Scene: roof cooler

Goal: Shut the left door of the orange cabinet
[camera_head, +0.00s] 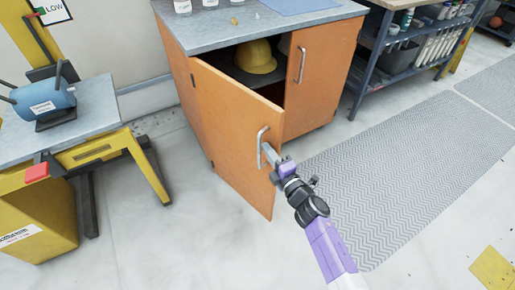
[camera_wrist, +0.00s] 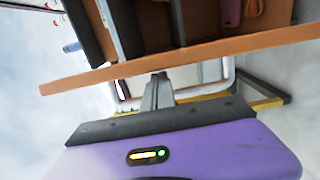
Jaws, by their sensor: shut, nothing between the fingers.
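The orange cabinet (camera_head: 182,78) stands at the back with a grey top. Its left door (camera_head: 232,125) is swung open toward me, with a metal handle (camera_head: 261,147) near its free edge. The right door (camera_head: 312,75) is closed. My gripper (camera_head: 268,153) is shut and empty at the left door's handle. In the wrist view, the fingers (camera_wrist: 158,88) point at the door, seen as an orange strip (camera_wrist: 200,55), and lie within the span of the handle (camera_wrist: 228,80). I cannot tell whether they touch handle or door.
A yellow hard hat (camera_head: 256,57) sits inside the cabinet. A yellow-framed bench (camera_head: 95,118) with a blue machine (camera_head: 45,100) stands left, with floor between it and the door. A grey shelf rack (camera_head: 375,62) stands right. A grey mat (camera_head: 400,165) lies on the floor.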

